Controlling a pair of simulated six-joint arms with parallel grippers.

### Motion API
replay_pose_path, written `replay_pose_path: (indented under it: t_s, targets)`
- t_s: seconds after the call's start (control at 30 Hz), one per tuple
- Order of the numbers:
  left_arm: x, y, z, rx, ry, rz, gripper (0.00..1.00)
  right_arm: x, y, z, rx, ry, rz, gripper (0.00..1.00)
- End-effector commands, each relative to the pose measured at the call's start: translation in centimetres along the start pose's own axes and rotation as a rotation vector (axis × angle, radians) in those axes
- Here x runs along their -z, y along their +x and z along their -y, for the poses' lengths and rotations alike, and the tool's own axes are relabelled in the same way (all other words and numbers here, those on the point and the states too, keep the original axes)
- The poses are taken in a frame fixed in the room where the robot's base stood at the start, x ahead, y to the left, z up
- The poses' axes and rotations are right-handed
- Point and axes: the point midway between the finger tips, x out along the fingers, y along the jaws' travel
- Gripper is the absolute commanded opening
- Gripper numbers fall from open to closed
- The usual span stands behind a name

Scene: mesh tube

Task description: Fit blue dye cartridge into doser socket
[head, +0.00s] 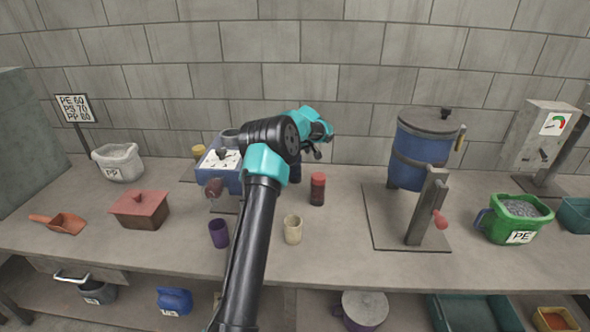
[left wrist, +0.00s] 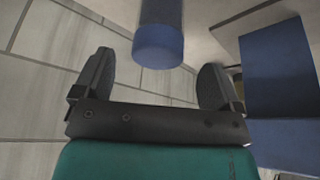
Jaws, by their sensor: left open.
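The blue dye cartridge (head: 296,172) stands on the bench, mostly hidden behind my left arm in the head view. A blue cylinder, apparently this cartridge (left wrist: 158,46), shows between and beyond the spread fingers in the left wrist view, with a gap on both sides. My left gripper (head: 316,148) is open and empty, above and close to the cartridge; it also shows in the left wrist view (left wrist: 156,68). The doser appears to be the blue box (head: 229,182) with a pale top, left of the arm. Its socket is not clearly visible. My right gripper is not in view.
A red cartridge (head: 317,190) stands just right of the blue one. A blue drum (head: 424,150) on a stand is to the right. The back wall is close behind.

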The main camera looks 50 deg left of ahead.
Motion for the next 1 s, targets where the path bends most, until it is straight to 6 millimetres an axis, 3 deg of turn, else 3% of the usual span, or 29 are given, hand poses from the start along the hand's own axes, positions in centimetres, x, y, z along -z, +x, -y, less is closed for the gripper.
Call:
replay_pose_path:
  t_s: [0.43, 1.0]
  targets:
    - [0.3, 4.8, -0.1, 0.001, 0.0, 0.001, 0.9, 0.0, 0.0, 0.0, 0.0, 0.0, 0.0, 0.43]
    - [0.3, 5.1, -0.1, 0.0, 0.0, 0.0, 0.88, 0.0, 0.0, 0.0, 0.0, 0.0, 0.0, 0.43]
